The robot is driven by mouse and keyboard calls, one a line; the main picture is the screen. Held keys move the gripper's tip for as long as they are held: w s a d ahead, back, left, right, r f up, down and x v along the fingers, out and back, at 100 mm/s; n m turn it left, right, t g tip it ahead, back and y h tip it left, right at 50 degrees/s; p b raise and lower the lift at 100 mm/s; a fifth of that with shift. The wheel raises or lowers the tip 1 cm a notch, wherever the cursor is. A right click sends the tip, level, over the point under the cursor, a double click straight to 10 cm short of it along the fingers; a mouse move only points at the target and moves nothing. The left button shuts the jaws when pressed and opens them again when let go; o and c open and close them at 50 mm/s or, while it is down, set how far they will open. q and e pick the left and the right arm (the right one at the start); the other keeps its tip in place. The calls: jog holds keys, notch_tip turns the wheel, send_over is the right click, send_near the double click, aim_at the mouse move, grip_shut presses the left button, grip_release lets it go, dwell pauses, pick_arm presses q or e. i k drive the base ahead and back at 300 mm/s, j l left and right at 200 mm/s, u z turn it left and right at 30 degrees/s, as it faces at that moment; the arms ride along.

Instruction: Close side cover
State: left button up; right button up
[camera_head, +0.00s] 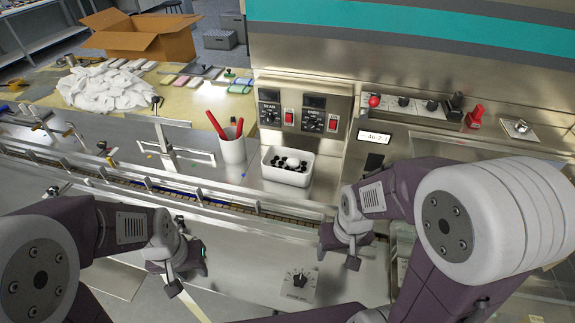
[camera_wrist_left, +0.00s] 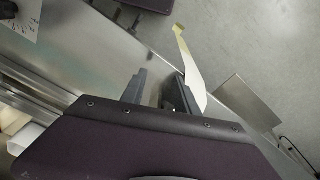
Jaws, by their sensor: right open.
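I cannot clearly identify the side cover. A flat metal panel (camera_head: 118,278) shows low at the left in the head view, partly behind my left arm, and it may be the cover. A similar square plate (camera_wrist_left: 246,103) shows right of the fingers in the left wrist view. My left gripper (camera_head: 187,270) is in front of the machine's steel front, with its fingers apart (camera_wrist_left: 160,92) and nothing seen between them. My right gripper (camera_head: 338,249) is open and empty above the front face, right of the rotary switch (camera_head: 298,281).
A guide rail (camera_head: 180,190) runs along the conveyor behind my grippers. A white bin (camera_head: 287,172), a cup with red pens (camera_head: 232,147) and control boxes (camera_head: 303,105) stand behind it. White cloths (camera_head: 107,87) and a cardboard box (camera_head: 140,38) are at the back left.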

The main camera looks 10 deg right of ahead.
aim_at(106, 276)
jog(key=k+j, duration=0.15)
jog(key=j, duration=0.2)
jog(key=k+j, duration=0.15)
jog(key=j, duration=0.25)
jog(key=k+j, duration=0.1)
jog(key=j, duration=0.25)
jog(key=k+j, duration=0.15)
jog(key=j, duration=0.25)
jog(key=k+j, duration=0.15)
jog(key=j, duration=0.2)
